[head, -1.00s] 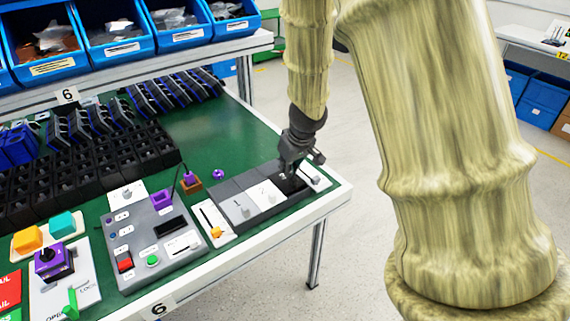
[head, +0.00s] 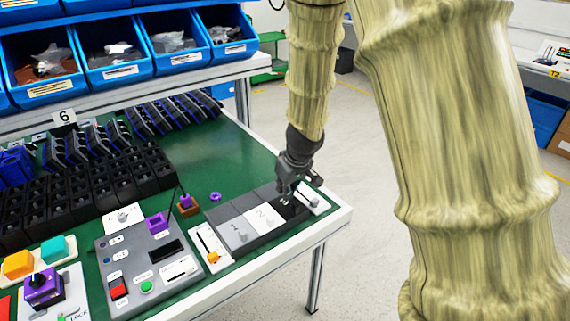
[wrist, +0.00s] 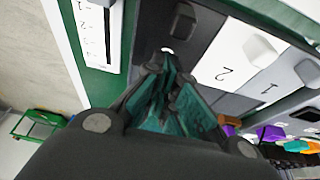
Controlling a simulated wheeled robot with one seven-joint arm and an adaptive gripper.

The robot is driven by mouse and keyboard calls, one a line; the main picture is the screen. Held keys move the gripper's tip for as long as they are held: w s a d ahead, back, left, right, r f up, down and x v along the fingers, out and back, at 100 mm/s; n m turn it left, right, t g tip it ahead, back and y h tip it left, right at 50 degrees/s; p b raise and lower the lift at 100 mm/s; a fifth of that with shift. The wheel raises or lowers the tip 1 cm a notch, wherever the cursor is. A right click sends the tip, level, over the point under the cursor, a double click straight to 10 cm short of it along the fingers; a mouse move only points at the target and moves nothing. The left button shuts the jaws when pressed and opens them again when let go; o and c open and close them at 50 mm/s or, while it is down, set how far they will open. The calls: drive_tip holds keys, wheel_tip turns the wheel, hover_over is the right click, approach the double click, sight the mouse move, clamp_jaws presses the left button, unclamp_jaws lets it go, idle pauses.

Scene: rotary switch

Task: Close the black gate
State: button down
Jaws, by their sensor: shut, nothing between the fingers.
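The black gate (head: 294,208) is the dark panel at the right end of a row of gates on the green bench top. In the wrist view it is a dark panel (wrist: 148,40) with a black knob (wrist: 183,22). My gripper (head: 285,200) is low over this panel, fingertips together and holding nothing. In the wrist view the fingers (wrist: 172,68) point at the panel, short of the knob in the picture. The fingers hide part of the panel. I cannot tell whether they touch it or how far the gate is open.
The white gate marked 2 (head: 262,220) and grey gate marked 1 (head: 236,232) lie left of it. A white scale strip (head: 316,200) lies on the right, near the bench edge. A slider with an orange knob (head: 213,256) and a grey control panel (head: 150,262) stand further left.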

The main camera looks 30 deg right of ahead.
sight(289, 204)
drive_tip(key=shift+w+a, duration=0.1)
drive_tip(key=shift+w, duration=0.6)
drive_tip(key=shift+w+r, duration=0.25)
drive_tip(key=shift+r, duration=0.05)
drive_tip(key=p+v, duration=0.1)
drive_tip(key=v, duration=0.8)
drive_tip(key=shift+s+r, duration=0.2)
drive_tip(key=shift+r, duration=0.05)
drive_tip(key=shift+s, duration=0.1)
